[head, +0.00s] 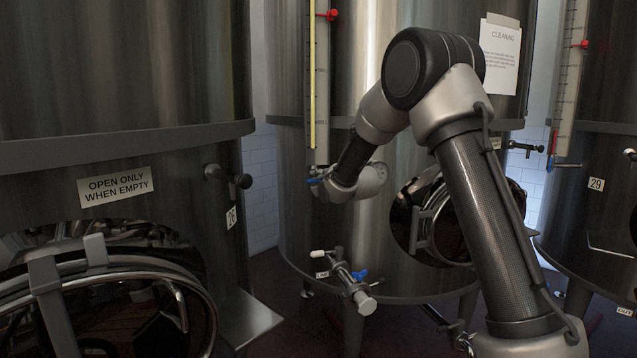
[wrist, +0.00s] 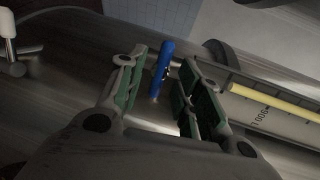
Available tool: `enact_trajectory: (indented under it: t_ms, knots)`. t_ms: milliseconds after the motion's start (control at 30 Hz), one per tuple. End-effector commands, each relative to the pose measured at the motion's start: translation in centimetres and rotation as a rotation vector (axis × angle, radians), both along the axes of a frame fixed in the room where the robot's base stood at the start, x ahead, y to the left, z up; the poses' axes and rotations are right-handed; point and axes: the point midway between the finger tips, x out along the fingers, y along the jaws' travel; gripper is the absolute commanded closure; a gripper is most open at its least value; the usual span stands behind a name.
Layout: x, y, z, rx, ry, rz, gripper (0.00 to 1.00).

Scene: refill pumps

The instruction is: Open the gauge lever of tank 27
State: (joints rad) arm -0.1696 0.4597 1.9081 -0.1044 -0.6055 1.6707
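The middle tank (head: 350,240) carries a tall level gauge (head: 320,90) with a yellow column; the gauge also shows in the wrist view (wrist: 275,108). A blue lever (head: 312,181) is at the gauge's foot. In the wrist view, the blue lever (wrist: 161,70) stands between the two green-padded fingers of my gripper (wrist: 165,62). The fingers are open, with a gap visible on both sides of the lever. In the head view, my gripper (head: 325,183) is at the gauge's foot, partly hidden by my wrist. The middle tank's number is not readable.
A blue-handled valve (head: 360,275) sticks out below the gauge. A round hatch (head: 440,222) is on the middle tank, partly behind my arm. The left tank (head: 120,60) stands close, with an open hatch ring (head: 190,290). The right tank (head: 597,184) is labelled 29.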

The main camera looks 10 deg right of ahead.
Motion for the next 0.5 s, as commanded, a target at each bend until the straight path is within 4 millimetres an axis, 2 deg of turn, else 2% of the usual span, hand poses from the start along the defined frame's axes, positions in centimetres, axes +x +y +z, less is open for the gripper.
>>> enact_trajectory:
  t_ms: [133,400,433,500]
  knots:
    - [1.24,0.29,-0.29,-0.001,0.001,0.0,0.65]
    - [1.49,0.34,-0.32,-0.001,0.001,0.0,0.65]
    - [1.48,0.34,-0.33,-0.001,0.001,0.0,0.67]
    - [1.48,0.34,-0.32,-0.001,0.001,0.0,0.8]
